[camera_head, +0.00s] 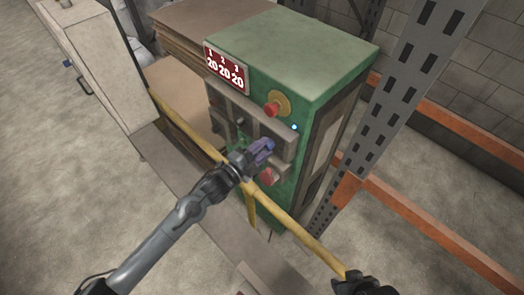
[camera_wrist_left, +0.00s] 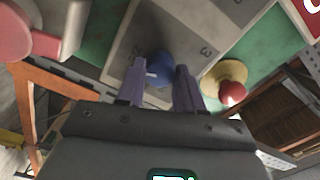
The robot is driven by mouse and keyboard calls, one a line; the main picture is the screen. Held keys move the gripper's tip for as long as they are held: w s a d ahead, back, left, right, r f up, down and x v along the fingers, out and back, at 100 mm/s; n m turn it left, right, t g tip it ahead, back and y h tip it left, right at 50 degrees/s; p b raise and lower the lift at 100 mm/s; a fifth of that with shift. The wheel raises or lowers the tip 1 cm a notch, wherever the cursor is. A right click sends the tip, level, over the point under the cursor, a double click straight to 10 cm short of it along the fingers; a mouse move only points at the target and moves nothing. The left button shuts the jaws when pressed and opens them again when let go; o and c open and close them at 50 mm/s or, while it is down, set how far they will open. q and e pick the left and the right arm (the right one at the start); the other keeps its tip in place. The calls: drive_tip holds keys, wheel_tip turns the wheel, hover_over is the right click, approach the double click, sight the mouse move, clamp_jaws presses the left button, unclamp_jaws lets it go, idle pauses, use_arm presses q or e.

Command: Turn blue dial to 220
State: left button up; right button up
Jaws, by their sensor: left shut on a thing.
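The blue dial (camera_wrist_left: 160,68) sits on a grey panel of the green machine (camera_head: 300,45), and a white mark shows on its left side. My left gripper (camera_head: 263,148) has its purple fingers on either side of the dial and is shut on it, as the left wrist view (camera_wrist_left: 161,88) shows. In the head view the gripper hides the dial. The red display (camera_head: 226,68) reads 20 under each of 1, 2 and 3. My right gripper (camera_head: 362,284) shows only partly as a dark shape at the bottom edge; its fingers cannot be made out.
A red button on a yellow base (camera_head: 276,105) is above my left gripper, and a red knob (camera_head: 268,176) is just below it. A yellow rail (camera_head: 300,236) runs across in front of the machine. A grey rack post (camera_head: 392,110) with orange beams stands right.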

use_arm(q)
drive_tip(key=shift+m+b, duration=0.4)
drive_tip(key=shift+m, duration=0.8)
drive_tip(key=o, duration=1)
drive_tip(key=shift+o, duration=0.2)
drive_tip(key=shift+s+a, duration=0.25)
drive_tip(key=shift+a, duration=0.1)
drive_tip(key=v, duration=1)
drive_tip(key=shift+d, duration=0.1)
